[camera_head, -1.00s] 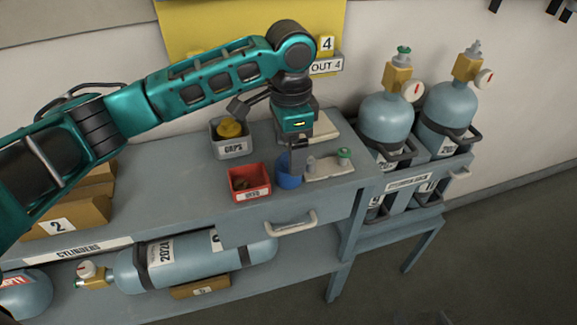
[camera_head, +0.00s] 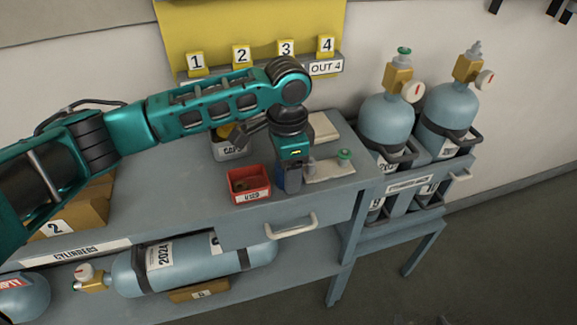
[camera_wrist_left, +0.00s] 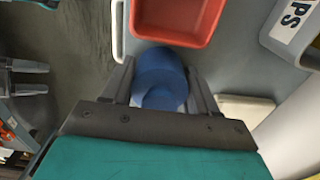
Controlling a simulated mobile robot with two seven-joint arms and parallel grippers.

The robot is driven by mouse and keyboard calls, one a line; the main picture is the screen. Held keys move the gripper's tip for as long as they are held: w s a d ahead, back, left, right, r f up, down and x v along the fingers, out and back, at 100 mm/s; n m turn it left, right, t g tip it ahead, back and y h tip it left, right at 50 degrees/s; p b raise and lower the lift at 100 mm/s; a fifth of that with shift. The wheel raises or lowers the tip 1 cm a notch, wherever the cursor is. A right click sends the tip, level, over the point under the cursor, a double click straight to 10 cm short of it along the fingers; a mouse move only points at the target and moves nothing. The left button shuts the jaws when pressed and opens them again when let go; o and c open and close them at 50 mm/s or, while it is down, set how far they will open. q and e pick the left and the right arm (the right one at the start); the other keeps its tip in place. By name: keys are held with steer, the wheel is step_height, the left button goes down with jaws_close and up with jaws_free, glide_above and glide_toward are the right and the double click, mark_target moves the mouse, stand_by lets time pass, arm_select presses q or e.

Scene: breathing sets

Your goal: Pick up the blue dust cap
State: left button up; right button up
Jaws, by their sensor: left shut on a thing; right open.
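The blue dust cap (camera_wrist_left: 160,78) is a round blue cylinder between the two fingers of my left gripper (camera_wrist_left: 160,92) in the left wrist view. In the head view my left gripper (camera_head: 289,186) points down over the grey bench top, just right of the red bin, and is shut on the cap. The fingers hide most of the cap there. I cannot tell whether the cap still touches the bench. My right gripper (camera_wrist_left: 40,78) seems to show at the left edge of the left wrist view, its two grey fingers apart and empty.
The red bin (camera_head: 249,196) is close to my left gripper. A grey caps box (camera_head: 232,153) stands behind it. A pale tray (camera_head: 330,173) with small fittings lies right of the gripper. Upright cylinders (camera_head: 386,119) stand in a rack at the right. A drawer handle (camera_head: 290,226) sticks out in front.

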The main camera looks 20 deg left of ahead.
arm_select(q)
steer(key=c, duration=0.4)
steer(key=shift+o, duration=0.2)
step_height(320, 180, up, 20)
steer(key=p, duration=0.3)
